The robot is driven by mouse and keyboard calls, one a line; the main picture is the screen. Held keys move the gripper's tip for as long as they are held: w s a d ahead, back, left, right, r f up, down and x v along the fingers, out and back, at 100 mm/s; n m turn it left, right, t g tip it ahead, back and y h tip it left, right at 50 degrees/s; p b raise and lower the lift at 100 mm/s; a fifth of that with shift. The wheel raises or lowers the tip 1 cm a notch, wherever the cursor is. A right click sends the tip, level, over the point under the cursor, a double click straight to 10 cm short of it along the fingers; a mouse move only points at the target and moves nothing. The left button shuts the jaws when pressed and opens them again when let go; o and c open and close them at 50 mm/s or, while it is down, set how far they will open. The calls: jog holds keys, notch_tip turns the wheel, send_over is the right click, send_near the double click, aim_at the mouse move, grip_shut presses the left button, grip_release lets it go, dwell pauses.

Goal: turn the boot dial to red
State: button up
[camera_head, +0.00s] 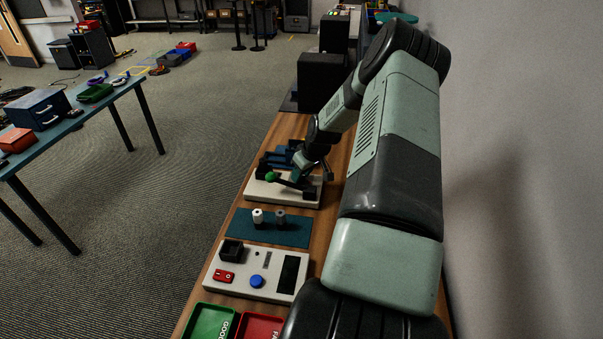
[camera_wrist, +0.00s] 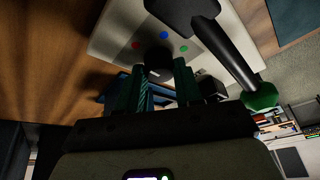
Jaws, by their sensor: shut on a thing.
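The boot dial (camera_wrist: 158,56) is a black round knob on a white panel (camera_wrist: 108,42) in the wrist view. Red (camera_wrist: 136,45), blue (camera_wrist: 165,35) and green (camera_wrist: 184,49) dots lie around its far side. A short white mark shows on the knob; I cannot tell which dot it lines up with. My gripper (camera_wrist: 159,66) has its two fingers on either side of the knob and is shut on it. In the head view the white panel (camera_head: 304,196) lies under my wrist, and the dial and fingertips cannot be made out.
A black lever with a green ball (camera_wrist: 262,98) sticks out beside the dial; the ball also shows in the head view (camera_head: 271,177). A blue fixture (camera_head: 280,160) stands behind the panel. Nearer are a teal mat (camera_head: 283,233) with two small cylinders and a white device (camera_head: 224,289).

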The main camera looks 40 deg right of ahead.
jog(key=shift+n+y, duration=0.3)
jog(key=shift+n, duration=0.3)
jog(key=o, duration=1)
jog(key=shift+o, duration=0.2)
jog(key=v, duration=1)
jog(key=shift+r, duration=0.45)
